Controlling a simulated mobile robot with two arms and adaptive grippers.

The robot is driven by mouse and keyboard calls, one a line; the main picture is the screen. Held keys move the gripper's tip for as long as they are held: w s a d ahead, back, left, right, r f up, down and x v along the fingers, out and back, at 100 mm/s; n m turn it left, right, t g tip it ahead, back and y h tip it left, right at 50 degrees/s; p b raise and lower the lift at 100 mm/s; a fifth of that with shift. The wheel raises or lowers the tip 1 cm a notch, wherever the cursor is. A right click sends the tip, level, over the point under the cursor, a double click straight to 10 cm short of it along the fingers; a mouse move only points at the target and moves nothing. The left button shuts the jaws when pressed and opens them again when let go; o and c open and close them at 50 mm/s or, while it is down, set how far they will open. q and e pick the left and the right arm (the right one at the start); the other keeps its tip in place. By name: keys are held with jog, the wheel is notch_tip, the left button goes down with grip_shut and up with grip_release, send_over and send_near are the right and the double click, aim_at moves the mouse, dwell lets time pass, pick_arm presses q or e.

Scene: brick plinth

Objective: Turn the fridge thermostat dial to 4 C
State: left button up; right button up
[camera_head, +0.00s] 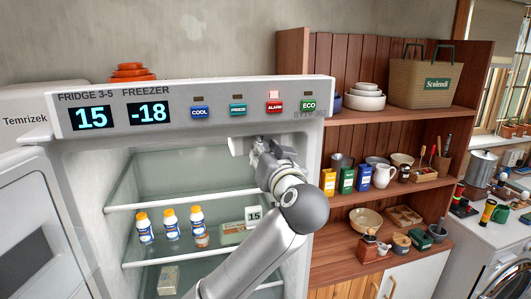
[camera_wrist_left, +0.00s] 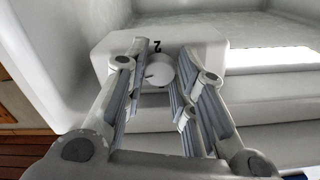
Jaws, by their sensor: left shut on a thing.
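The thermostat dial (camera_wrist_left: 160,72) is a small round white knob with a dark pointer mark, on a pale housing (camera_wrist_left: 110,48) inside the fridge. A number 2, seen upside down, is printed beside it; other markings are hidden. My left gripper (camera_wrist_left: 157,76) is shut on the dial, one finger at each side. In the head view my left gripper (camera_head: 258,149) reaches the housing (camera_head: 238,147) under the fridge's (camera_head: 328,110) top panel, hiding the dial. The fridge display (camera_head: 92,117) reads 15 and the freezer display (camera_head: 149,113) reads -18. My right gripper is not in view.
Inside the fridge, several bottles (camera_head: 170,223) and a small 15 readout (camera_head: 253,214) stand on a shelf. The panel has several buttons, with a red light above ALARM (camera_head: 274,107). A wooden shelf unit (camera_head: 400,124) with crockery stands at the right.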

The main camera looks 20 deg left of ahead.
pick_arm(q)
jog(key=shift+m, duration=0.4)
jog(key=o, duration=1)
jog(key=shift+o, duration=0.2)
